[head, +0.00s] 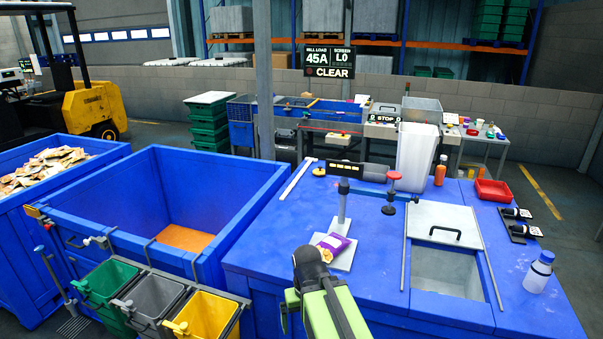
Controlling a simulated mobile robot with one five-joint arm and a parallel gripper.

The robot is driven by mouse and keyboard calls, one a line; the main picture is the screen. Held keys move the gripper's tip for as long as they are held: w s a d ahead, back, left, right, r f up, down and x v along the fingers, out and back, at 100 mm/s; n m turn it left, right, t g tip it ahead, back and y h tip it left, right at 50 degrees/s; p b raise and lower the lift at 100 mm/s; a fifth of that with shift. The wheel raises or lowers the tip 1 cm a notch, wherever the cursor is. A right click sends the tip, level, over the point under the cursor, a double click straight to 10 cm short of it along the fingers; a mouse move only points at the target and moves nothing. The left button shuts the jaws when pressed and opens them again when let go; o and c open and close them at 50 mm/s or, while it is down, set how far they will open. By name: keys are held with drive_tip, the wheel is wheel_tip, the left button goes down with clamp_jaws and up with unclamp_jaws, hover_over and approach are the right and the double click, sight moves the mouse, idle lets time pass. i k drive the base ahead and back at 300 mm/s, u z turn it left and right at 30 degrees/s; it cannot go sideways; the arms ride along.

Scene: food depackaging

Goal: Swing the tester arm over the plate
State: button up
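The tester stands on the blue worktop, with a pale plate (346,262) at its foot and a grey post (342,205) at the plate's back. A purple and orange packet (335,247) lies on the plate. The tester arm (365,192) is a thin blue bar from the post top, pointing right, off the plate. It carries a red knob (393,177) above and a dark foot below. My green and dark gripper end (305,291) is at the bottom centre, in front of the plate and apart from the tester arm. Its fingers cannot be made out clearly.
Right of the tester is a hatch with a pale lid (442,222) and rails. A white bin (416,155), orange bottle (440,172), red tray (492,190) and white bottle (538,272) stand around it. Left is a big blue crate (105,199) with green, grey and yellow bins before it.

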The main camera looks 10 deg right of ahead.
sight(390, 197)
drive_tip(key=u, duration=0.95)
drive_tip(key=k, duration=1)
drive_tip(key=z, duration=0.65)
drive_tip(key=i, duration=1)
drive_tip(key=z, duration=0.05)
